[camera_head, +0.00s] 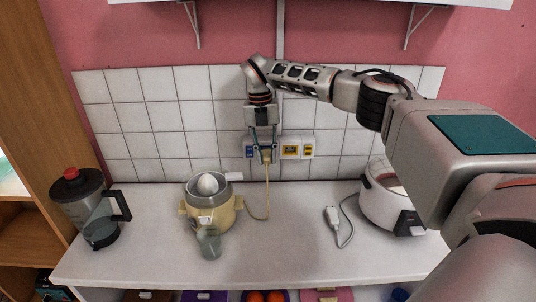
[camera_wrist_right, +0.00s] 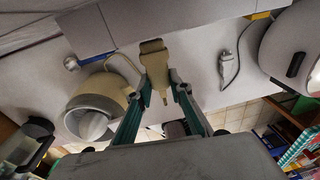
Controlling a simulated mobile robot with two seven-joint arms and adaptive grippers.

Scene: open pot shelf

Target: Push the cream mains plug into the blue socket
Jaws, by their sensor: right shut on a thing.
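The cream mains plug (camera_wrist_right: 153,62) is between the fingertips of my right gripper (camera_head: 264,155), which is shut on it. In the wrist view my right gripper (camera_wrist_right: 163,85) has one finger on each side of the plug. The plug's wide end is close to the edge of a pale grey panel; I cannot tell whether they touch. The blue socket (camera_head: 249,151) is on the tiled wall, just left of the gripper in the head view and partly hidden by it. A cream cord (camera_head: 267,190) hangs from the plug to the cream juicer (camera_head: 211,205). My left gripper is not in view.
A yellow socket (camera_head: 291,150) is right of the gripper. A white plug (camera_head: 332,215) lies on the white counter (camera_head: 285,245) beside the white cooker (camera_head: 392,200).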

